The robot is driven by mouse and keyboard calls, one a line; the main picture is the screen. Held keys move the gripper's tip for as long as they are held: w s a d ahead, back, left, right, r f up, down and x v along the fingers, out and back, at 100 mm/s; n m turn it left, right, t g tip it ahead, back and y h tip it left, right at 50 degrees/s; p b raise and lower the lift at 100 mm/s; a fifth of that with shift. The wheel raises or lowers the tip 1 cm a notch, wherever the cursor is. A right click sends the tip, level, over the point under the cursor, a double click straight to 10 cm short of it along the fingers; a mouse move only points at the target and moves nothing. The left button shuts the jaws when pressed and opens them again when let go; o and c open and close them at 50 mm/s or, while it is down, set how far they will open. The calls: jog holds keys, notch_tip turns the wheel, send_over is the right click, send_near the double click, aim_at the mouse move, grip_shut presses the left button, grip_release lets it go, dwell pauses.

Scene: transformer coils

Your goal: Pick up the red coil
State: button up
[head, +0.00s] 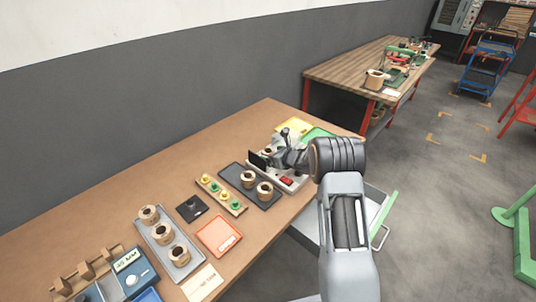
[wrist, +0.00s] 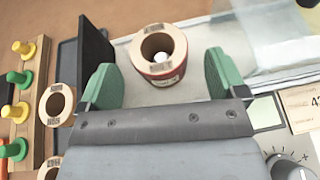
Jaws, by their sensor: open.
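The red coil (wrist: 158,52) shows in the wrist view as a pale wooden-looking ring with a dark hole and a red band low on its side. It stands in a pale tray or device (wrist: 205,40). My gripper (wrist: 160,78) is open, with one green finger to the left of the coil and one to the right. Gaps show between the coil and both fingers, so it is not held. In the head view my gripper (head: 279,158) is over the pale device at the table's far right, and it largely hides the coil there.
A dark tray (head: 236,172) with two coils lies just left of my gripper. A dark upright plate (wrist: 96,50) stands close to the left finger. Nearby are a peg board (head: 222,196), a grey tray with three coils (head: 155,238), and a red-orange tray (head: 219,237).

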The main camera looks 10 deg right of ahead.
jog(key=shift+p+x, duration=0.35)
jog(key=shift+x, duration=1.35)
jog(key=shift+c, duration=0.2)
jog(key=c, duration=1.1)
